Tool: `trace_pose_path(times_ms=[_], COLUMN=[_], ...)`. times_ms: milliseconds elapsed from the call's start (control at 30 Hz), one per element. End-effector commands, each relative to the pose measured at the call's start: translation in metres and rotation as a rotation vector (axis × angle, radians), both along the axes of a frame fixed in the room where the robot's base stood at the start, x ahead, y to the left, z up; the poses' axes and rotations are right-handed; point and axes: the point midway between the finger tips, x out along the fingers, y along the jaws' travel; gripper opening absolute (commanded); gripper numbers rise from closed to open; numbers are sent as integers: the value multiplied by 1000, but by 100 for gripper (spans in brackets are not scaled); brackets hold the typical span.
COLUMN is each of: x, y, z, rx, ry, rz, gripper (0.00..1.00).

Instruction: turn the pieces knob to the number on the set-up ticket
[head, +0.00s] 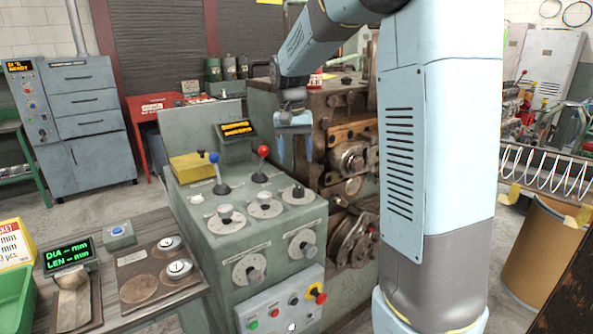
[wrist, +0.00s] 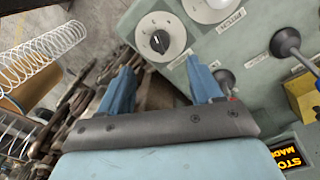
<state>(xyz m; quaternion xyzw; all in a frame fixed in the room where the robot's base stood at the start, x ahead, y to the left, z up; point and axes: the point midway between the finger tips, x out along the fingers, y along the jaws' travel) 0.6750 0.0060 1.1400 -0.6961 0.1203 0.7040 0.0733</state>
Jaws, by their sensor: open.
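The set-up ticket (head: 14,245) stands at the left edge of the head view, partly cut off; a line reading "3 pcs" shows. The green console (head: 210,250) carries several knobs on white dials; their labels are too small to read, so I cannot tell which is the pieces knob. A black knob (head: 298,192) sits at the console's right rear corner, and it also shows in the wrist view (wrist: 159,42). My gripper (head: 294,160) hangs above and behind that corner, fingers apart and empty. In the wrist view my gripper (wrist: 160,78) is apart from the black knob.
Red-topped (head: 263,152) and blue-topped (head: 214,158) levers rise from the console, near a small lit display (head: 236,129). The coiling machine (head: 350,130) stands close behind and right. A yellow box (head: 192,166) lies at the console's back left.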

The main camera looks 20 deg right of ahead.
Motion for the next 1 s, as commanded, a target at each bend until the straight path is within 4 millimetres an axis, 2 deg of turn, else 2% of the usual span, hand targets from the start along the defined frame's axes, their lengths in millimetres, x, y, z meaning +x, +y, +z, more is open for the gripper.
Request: trace_pose_path(times_ms=[100, 233, 700, 867, 1000], x=[0, 0, -2, -23, -56], y=[1, 1, 2, -1, -4], z=[17, 27, 32, 43, 55], rx=[0, 0, 1, 14, 30], ry=[-1, 0, -2, -37, -92], rz=[0, 0, 1, 20, 51], gripper=[64, 64, 64, 64, 64])
